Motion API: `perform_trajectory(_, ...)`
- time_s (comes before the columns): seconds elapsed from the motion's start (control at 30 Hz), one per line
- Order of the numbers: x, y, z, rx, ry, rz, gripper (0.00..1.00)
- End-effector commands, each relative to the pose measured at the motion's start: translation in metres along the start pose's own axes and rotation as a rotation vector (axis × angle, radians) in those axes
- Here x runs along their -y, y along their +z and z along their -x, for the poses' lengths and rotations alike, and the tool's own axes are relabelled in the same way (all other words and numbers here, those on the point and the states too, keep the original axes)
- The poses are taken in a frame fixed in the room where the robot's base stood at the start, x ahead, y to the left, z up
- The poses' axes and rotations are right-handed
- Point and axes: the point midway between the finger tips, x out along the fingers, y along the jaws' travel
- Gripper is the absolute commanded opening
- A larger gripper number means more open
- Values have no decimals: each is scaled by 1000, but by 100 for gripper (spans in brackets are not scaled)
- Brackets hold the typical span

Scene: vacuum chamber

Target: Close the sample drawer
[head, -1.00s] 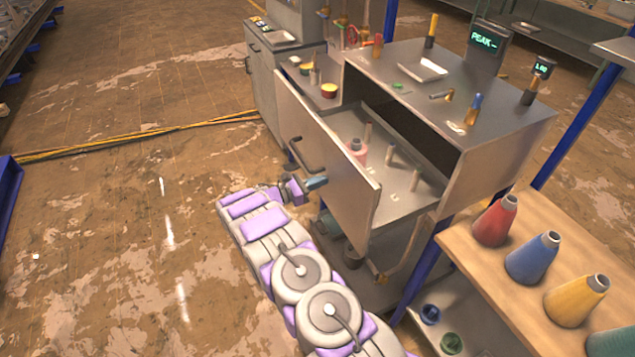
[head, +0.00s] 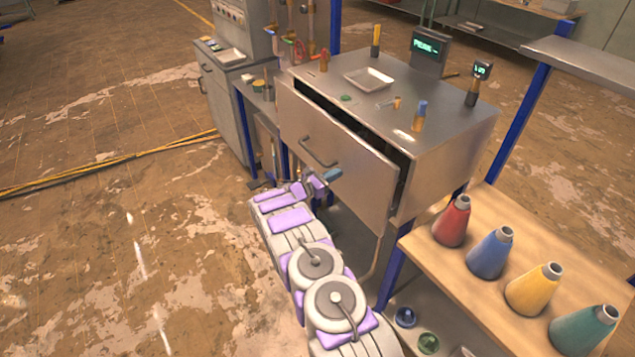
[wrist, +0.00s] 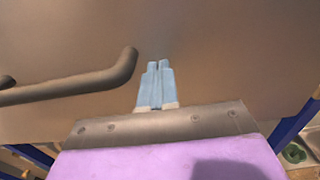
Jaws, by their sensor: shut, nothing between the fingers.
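The sample drawer (head: 352,175) is a large metal drawer in the bench cabinet in the head view. Its front stands a little out from the cabinet, with a narrow dark gap along the top and right side. A bar handle (head: 318,153) is on the front's left part; it also shows at left in the wrist view (wrist: 75,88). My gripper (head: 333,174) is at the drawer front, just below and right of the handle. In the wrist view its pale blue fingers (wrist: 160,66) are together and empty, pointing at the front panel. I cannot tell whether the tips touch it.
A wooden table (head: 425,247) with red, blue, yellow and green cones stands at right, close to my arm. The cabinet top (head: 440,100) holds a tray, small tools and displays. A grey cabinet (head: 225,110) stands behind at left.

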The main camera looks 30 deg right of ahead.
Motion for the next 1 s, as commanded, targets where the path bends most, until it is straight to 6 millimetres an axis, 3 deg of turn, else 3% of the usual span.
perform_trajectory(0.1, 2, 0, -25, 4, -5, 0, 0)
perform_trajectory(0.4, 3, 1, -69, 2, 0, -3, 0)
perform_trajectory(0.6, 3, 1, -81, 0, 0, -2, 0)
perform_trajectory(1.0, 4, -3, -87, -5, -2, 1, 0)
